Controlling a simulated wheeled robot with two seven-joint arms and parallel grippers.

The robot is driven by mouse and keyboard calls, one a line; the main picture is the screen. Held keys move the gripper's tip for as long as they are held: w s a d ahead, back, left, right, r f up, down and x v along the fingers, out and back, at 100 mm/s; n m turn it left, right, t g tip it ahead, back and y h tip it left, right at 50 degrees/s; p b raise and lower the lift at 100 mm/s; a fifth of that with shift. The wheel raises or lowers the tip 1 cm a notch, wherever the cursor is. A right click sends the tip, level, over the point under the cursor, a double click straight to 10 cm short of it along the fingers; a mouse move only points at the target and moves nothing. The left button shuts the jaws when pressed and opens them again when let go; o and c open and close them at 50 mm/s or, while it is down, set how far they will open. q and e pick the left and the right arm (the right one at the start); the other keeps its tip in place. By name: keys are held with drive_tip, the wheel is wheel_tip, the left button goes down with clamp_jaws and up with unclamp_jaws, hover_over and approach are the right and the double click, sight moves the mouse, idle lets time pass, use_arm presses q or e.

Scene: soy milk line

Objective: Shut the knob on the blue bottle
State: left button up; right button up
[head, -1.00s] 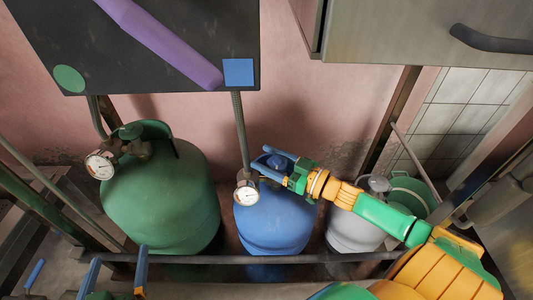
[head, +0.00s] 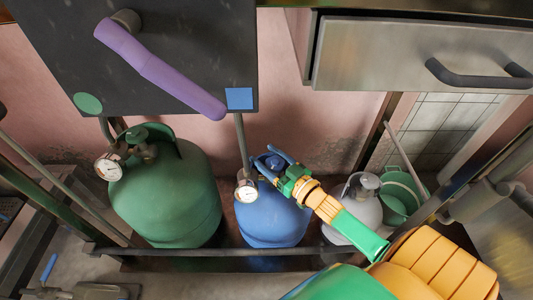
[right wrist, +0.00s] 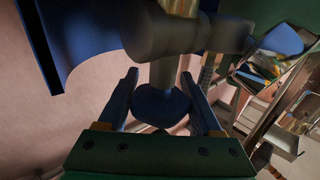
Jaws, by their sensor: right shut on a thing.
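The blue bottle (head: 272,222) stands upright between the green bottle and a grey one, behind a metal rail. Its blue knob (head: 276,163) is on top, partly hidden by my fingers, and a round gauge (head: 247,191) sits at its front left. My right gripper (head: 271,164) reaches in from the right and is shut on the knob. In the right wrist view, the knob (right wrist: 160,106) lies between the two blue fingers of my right gripper (right wrist: 160,84), below the grey valve body (right wrist: 160,35). My left gripper is not in view.
A green bottle (head: 165,198) with a gauge stands at left, a grey bottle (head: 358,210) at right. A rail (head: 190,251) runs in front. Above hang a dark panel (head: 190,55) with a purple handle (head: 160,70) and a metal drawer (head: 400,55). A green bucket (head: 402,197) stands behind.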

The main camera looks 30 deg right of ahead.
sight(278, 171)
drive_tip(key=m+h+p, duration=0.1)
drive_tip(key=h, duration=0.1)
drive_tip(key=m+h+p, duration=0.1)
drive_tip(key=m+h, duration=0.1)
drive_tip(key=shift+d+r, duration=0.1)
drive_tip(key=shift+d, duration=0.25)
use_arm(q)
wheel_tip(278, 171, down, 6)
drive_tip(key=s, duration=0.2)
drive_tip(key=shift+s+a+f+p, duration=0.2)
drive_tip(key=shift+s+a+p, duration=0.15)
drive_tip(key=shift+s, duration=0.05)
use_arm(e)
drive_tip(key=shift+d+m+h, duration=0.15)
drive_tip(key=shift+m+h, duration=0.35)
drive_tip(key=shift+h, duration=0.45)
drive_tip(key=shift+d+m+h, duration=0.15)
drive_tip(key=shift+m+h, duration=0.35)
drive_tip(key=shift+h, duration=0.45)
drive_tip(key=o, duration=1.4)
drive_tip(key=shift+c, duration=0.2)
